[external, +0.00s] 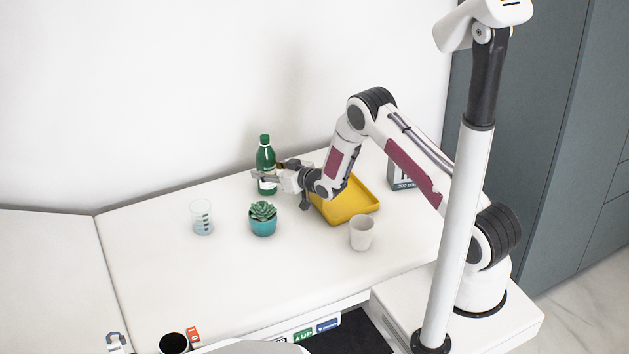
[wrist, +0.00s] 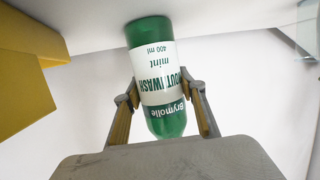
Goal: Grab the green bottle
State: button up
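The green bottle (external: 265,154) with a white label stands upright on the white table by the wall. In the wrist view the bottle (wrist: 156,60) appears upside down, its label reading mint mouthwash. My gripper (external: 268,172) is level with the bottle's label, with one finger on either side of it. In the wrist view the two fingers of my gripper (wrist: 160,88) flank the bottle, with narrow gaps at its sides. The fingers look open. Any contact inside the fingers is hard to see.
A teal pot with a succulent (external: 263,223) stands in front of my gripper. A clear beaker (external: 201,217) is to the left. A yellow tray (external: 352,206) lies under my forearm, with a white cup (external: 361,233) before it. A grey box (external: 399,181) stands behind right.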

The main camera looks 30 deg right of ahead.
aim_at(268, 143)
jog(key=shift+r, duration=0.3)
dwell(0.4)
jog(key=shift+r, duration=4.6)
jog(key=shift+r, duration=0.15)
